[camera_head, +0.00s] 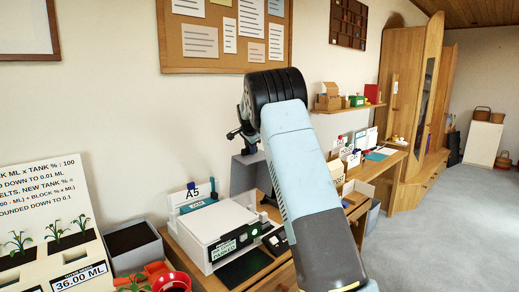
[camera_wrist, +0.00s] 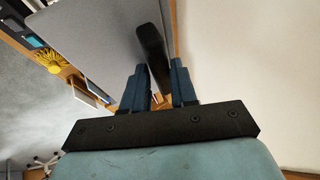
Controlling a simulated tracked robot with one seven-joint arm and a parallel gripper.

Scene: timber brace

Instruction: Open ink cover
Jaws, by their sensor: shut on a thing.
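A grey panel (camera_wrist: 100,40) with a black bar-like handle (camera_wrist: 152,48) fills the upper left of the wrist view; it looks like the ink cover. My gripper (camera_wrist: 160,80) has its two blue fingers either side of the handle's near end and is shut on it. In the head view my gripper (camera_head: 238,133) is small and partly hidden by my arm, just above a grey upright part (camera_head: 246,172) behind the white printer (camera_head: 220,232). The cover's hinge and the inside of the ink compartment cannot be seen.
The printer stands on a wooden desk (camera_head: 270,278) against the wall, below a cork board (camera_head: 225,62). A grey planter box (camera_head: 133,246) and red pots (camera_head: 172,282) are at left. A shelf (camera_head: 345,109) with boxes is at right. Grey floor (camera_head: 440,230) is open at right.

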